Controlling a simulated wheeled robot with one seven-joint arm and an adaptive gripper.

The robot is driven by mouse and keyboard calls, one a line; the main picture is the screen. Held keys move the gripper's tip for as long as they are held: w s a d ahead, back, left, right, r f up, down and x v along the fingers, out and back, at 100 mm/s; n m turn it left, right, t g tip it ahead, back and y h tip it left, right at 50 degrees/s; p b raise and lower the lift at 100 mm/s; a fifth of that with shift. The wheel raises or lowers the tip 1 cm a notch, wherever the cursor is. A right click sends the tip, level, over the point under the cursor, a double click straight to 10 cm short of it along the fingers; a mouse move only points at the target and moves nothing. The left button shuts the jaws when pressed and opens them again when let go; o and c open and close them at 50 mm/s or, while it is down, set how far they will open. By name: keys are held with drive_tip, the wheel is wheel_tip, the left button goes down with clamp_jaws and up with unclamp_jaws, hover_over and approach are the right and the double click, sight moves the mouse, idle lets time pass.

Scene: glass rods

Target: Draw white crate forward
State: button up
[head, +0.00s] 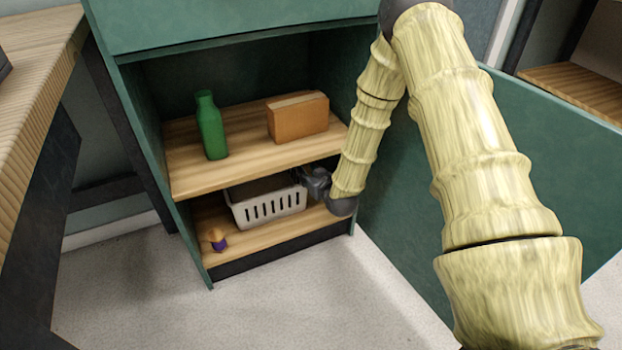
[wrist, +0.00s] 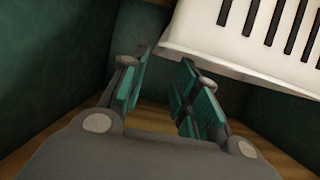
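The white crate (head: 268,208) stands on the lower shelf of the green cabinet, its slotted front facing out. Its slotted wall fills the upper right of the wrist view (wrist: 262,35). My gripper (head: 316,182) is at the crate's right end, inside the lower compartment. In the wrist view my gripper (wrist: 165,68) has its two teal-padded fingers apart, with nothing seen between them. The crate's lower edge lies beyond and to the right of the fingertips. I cannot tell whether a finger touches the crate.
The lower shelf (head: 270,238) also holds a small orange-and-purple object (head: 217,240) at the front left. A green bottle (head: 210,125) and a brown box (head: 298,117) stand on the upper shelf (head: 240,160). The open green door (head: 400,200) is on the right. The floor in front is clear.

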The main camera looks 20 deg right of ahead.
drive_tip(key=b+x, duration=0.4)
drive_tip(key=x, duration=0.4)
drive_tip(key=shift+w+f, duration=0.25)
drive_tip(key=shift+w+f+b, duration=0.1)
drive_tip(key=shift+w+b, duration=0.3)
drive_tip(key=shift+w, duration=0.25)
clamp_jaws()
